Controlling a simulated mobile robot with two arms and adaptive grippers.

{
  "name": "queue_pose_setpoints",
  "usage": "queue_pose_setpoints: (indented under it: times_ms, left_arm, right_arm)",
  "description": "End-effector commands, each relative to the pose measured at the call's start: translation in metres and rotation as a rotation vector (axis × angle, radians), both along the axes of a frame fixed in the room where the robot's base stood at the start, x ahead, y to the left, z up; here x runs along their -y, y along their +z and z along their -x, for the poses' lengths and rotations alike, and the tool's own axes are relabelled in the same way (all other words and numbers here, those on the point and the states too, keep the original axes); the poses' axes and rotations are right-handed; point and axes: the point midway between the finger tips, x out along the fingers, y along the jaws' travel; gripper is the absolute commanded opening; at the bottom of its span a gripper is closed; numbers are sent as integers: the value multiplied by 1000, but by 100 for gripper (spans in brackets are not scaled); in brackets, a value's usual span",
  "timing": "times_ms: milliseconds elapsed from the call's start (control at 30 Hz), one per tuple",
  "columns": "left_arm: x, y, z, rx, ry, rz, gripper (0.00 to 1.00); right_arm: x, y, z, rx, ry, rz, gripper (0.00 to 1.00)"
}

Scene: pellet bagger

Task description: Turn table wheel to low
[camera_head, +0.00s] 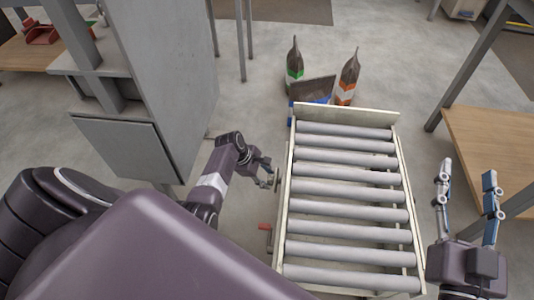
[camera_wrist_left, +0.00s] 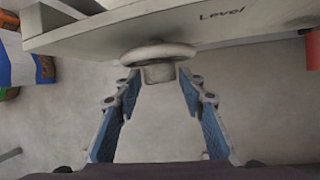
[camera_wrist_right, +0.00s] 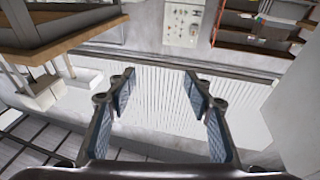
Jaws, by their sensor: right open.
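The table wheel (camera_wrist_left: 158,52) is a pale round knob under the edge of the roller table (camera_head: 345,120), beside the word "Level". In the left wrist view my left gripper (camera_wrist_left: 158,80) has its fingers spread on both sides of the wheel's hub. I cannot tell whether they touch it. In the head view the left gripper (camera_head: 266,176) is at the table's left side, and the wheel is small and partly hidden there. My right gripper (camera_head: 466,178) is open and empty, right of the table.
A red handle (camera_head: 265,226) sticks out of the table's left side, nearer me. Bags (camera_head: 295,65) stand behind the table's far end. A grey cabinet (camera_head: 165,70) is at the left and a wooden table (camera_head: 490,150) at the right.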

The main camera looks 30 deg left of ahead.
Motion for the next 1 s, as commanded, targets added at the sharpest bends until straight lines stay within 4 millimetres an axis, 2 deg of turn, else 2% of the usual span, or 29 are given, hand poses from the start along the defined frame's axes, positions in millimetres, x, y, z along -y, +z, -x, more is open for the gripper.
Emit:
queue_pose_setpoints:
  times_ms: [200,467,767,1000]
  left_arm:
    - [1,-4,-2,1,-1,-1,37]
    - [1,-4,-2,1,0,0,37]
    - [1,-4,-2,1,0,0,6]
    - [1,-4,-2,-9,0,5,5]
  right_arm:
    - [-1,14,3,67,4,-18,47]
    - [-1,16,3,72,4,-19,47]
    - [-1,16,3,70,3,-19,47]
    - [-1,16,3,73,3,-20,47]
